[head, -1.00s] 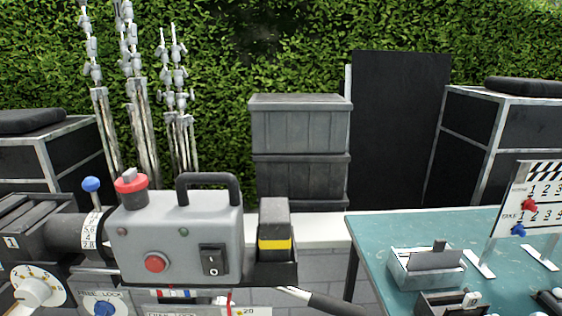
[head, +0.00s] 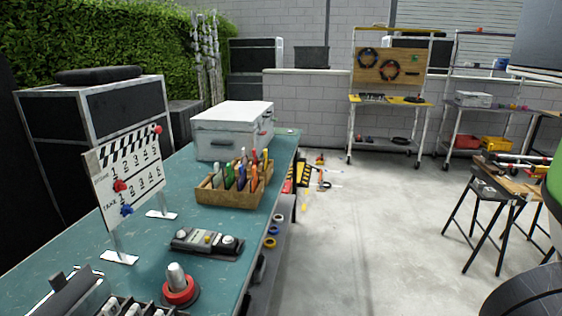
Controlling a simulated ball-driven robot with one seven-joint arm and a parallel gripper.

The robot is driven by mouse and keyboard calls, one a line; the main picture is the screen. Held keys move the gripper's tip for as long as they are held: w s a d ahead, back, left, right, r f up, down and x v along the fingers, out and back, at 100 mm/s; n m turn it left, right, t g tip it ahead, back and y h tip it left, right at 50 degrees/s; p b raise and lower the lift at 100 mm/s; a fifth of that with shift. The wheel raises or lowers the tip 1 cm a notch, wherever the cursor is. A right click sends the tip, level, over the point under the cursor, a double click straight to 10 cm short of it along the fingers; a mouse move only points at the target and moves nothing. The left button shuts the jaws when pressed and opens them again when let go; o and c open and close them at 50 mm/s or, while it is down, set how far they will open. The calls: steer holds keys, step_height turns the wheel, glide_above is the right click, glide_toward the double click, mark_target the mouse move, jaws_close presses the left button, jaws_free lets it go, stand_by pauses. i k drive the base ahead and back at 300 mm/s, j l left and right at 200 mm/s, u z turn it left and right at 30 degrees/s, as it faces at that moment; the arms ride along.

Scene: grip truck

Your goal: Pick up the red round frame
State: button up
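A dark ring with red parts (head: 380,70) hangs on the wooden pegboard (head: 408,64) of a rolling rack across the room; it may be the red round frame, but it is too small to be sure. A second, bluish dark ring (head: 367,50) hangs to its upper left. My gripper is not in view.
A long teal table (head: 190,226) on the left holds a clapperboard, a marker box (head: 225,196), a white case (head: 230,148) and a red-based knob (head: 180,291). Grey floor (head: 375,235) between is clear.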

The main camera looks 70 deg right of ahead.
mark_target(255, 162)
steer(key=z, duration=1.35)
